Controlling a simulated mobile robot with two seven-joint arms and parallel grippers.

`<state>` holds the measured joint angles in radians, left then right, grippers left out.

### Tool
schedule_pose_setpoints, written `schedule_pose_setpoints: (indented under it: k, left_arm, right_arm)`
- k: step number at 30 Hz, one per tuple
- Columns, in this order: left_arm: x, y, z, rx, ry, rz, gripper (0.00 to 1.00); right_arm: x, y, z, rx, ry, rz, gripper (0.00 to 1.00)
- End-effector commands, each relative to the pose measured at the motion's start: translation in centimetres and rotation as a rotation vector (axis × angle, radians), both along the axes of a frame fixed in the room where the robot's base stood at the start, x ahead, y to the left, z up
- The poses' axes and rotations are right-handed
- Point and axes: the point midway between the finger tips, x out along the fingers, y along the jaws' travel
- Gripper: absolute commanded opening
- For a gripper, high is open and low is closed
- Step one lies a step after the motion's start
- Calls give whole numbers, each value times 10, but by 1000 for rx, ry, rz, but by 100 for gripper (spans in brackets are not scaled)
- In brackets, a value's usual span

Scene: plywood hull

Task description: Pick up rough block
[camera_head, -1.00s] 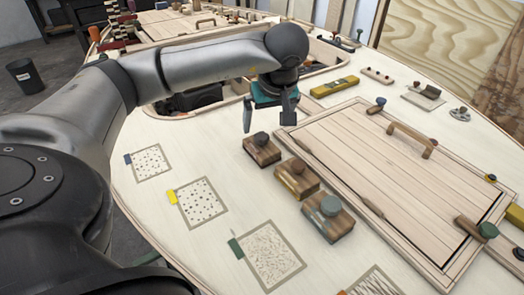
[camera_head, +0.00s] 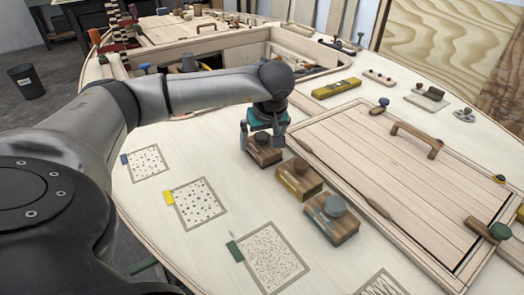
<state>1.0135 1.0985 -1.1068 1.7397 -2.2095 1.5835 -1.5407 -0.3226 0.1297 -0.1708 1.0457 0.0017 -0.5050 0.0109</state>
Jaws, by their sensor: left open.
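Three wooden blocks with round knobs stand in a slanting row left of the hatch panel. The farthest has a dark knob (camera_head: 264,155), the middle one a brownish knob (camera_head: 299,181), the nearest a grey-green knob (camera_head: 331,221). I cannot tell from their looks which is the rough block. My left gripper (camera_head: 263,140) is open, pointing down at the farthest block, with one finger on each side of its dark knob. I cannot tell whether the fingers touch it. My right gripper is not in view.
A hatch panel with a handle (camera_head: 414,139) lies right of the blocks. Speckled square patches with blue, yellow and green tabs lie to the left (camera_head: 199,203). A yellow level (camera_head: 336,88) lies behind. An open recess is beyond my arm.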

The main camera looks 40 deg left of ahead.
Motion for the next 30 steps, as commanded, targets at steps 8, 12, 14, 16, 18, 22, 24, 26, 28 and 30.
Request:
schedule_pose_setpoints:
  k: [8, 12, 14, 16, 18, 22, 24, 26, 28, 30]
  left_arm:
    - [2, 2, -7, 0, 0, -1, 100]
    - [1, 2, -7, 0, 0, -1, 98]
    - [2, 2, -7, 0, 0, -1, 91]
    - [2, 2, -7, 0, 0, -1, 83]
    - [1, 2, -6, 0, 0, -1, 75]
    - [1, 2, -6, 0, -1, 0, 61]
    - [1, 2, -6, 0, -1, 0, 53]
    - [1, 2, -6, 0, -1, 0, 46]
    - [1, 2, -6, 0, -1, 0, 38]
    - [1, 2, -6, 0, -1, 0, 30]
  right_arm:
    - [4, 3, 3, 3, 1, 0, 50]
    - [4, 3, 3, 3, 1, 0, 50]
    - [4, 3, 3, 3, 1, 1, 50]
    - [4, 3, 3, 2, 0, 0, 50]
    - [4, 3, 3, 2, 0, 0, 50]
    - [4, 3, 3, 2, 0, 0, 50]
    - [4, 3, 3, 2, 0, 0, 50]
    - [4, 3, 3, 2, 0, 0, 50]
    - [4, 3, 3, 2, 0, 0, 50]
    - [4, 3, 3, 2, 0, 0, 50]
